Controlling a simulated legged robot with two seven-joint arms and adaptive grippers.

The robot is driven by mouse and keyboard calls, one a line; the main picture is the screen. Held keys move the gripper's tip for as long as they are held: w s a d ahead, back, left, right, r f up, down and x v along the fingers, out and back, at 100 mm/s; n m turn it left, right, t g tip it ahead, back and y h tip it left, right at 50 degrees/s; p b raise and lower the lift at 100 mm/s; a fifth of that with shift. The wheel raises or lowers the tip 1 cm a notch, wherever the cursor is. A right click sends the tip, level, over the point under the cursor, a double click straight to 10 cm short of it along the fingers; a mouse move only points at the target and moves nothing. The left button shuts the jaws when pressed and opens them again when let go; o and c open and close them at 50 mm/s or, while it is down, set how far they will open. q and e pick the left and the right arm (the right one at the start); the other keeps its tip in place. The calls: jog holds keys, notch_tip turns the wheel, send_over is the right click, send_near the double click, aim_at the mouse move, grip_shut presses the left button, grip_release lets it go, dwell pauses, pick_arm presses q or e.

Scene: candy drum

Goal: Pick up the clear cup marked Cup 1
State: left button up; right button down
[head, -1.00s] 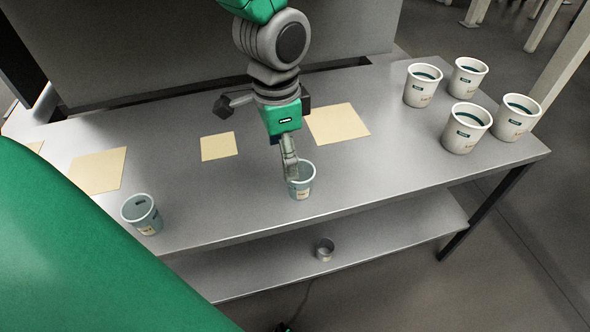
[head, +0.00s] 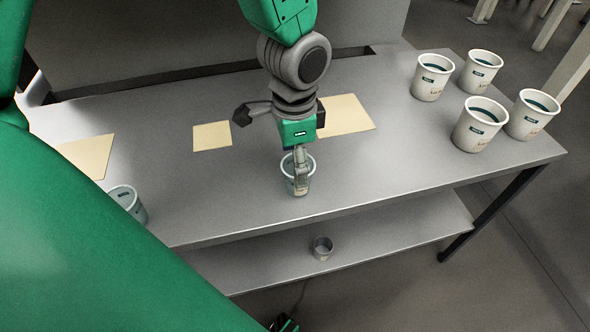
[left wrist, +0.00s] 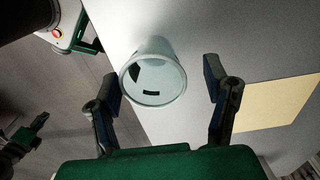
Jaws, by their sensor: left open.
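A clear cup (head: 306,186) stands upright near the front edge of the table, at my left gripper (head: 298,172). In the head view one finger covers part of the cup. A second clear cup (head: 128,198) stands at the left, partly hidden by my green arm. I cannot read which cup is marked Cup 1. My right gripper (left wrist: 28,135) shows only small at the left of the wrist view.
Several white cups with dark contents (head: 480,124) stand at the table's right end. Flat tan squares (head: 350,114) lie along the metal table (head: 400,165). A small metal container (head: 322,247) stands on the lower shelf. The tabletop right of the clear cup is free.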

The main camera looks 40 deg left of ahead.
pick_arm(q)
jog(key=f, duration=0.1)
jog(key=f+b, duration=0.1)
jog(key=f, duration=0.1)
jog(key=shift+d, duration=0.35)
jog(key=shift+w+d+f, duration=0.1)
jog(key=shift+d+f, duration=0.1)
jog(key=shift+d, duration=0.05)
jog(key=shift+d+r, duration=0.15)
jog(key=shift+d, duration=0.15)
jog(key=shift+a, duration=0.15)
jog(key=c, duration=1)
jog(key=shift+a, duration=0.35)
jog(key=shift+c, duration=0.6)
